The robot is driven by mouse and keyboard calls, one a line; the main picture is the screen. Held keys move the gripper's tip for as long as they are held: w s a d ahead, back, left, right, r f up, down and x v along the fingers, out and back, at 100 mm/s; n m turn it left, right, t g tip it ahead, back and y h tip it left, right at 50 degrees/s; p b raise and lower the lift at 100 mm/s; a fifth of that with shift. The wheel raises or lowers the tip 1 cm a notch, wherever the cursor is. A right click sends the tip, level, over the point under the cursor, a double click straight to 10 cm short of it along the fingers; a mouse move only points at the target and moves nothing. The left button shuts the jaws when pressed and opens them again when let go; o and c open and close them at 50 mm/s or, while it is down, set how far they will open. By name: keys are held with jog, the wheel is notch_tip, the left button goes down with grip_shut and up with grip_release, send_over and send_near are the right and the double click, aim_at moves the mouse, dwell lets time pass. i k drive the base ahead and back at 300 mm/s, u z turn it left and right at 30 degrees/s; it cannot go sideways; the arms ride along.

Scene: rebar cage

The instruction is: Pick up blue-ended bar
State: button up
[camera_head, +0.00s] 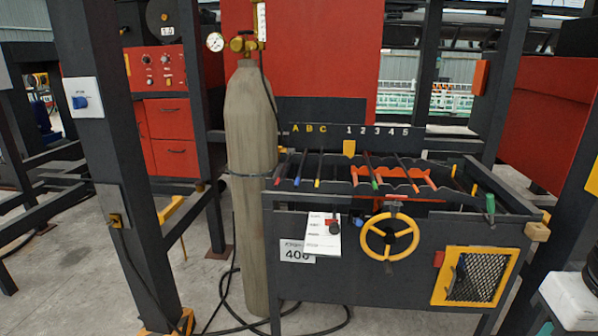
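The blue-ended bar (301,168) is a thin dark bar with a blue near end. It lies in the left part of a dark workbench rack (400,232), pointing toward me. A red-ended bar (283,167) lies to its left and a yellow-ended bar (319,168) to its right, with gaps between them. The letters A, B and C stand on the board (311,141) behind these bars. My gripper is not in view.
A yellow handwheel (389,253) sticks out of the bench front. A gas cylinder (250,150) stands left of the bench, with black hoses (280,318) on the floor. A dark post (108,170) stands farther left.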

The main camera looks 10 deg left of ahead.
aim_at(297, 181)
jog(key=u, duration=0.6)
jog(key=i, duration=1.65)
jog(key=z, duration=0.1)
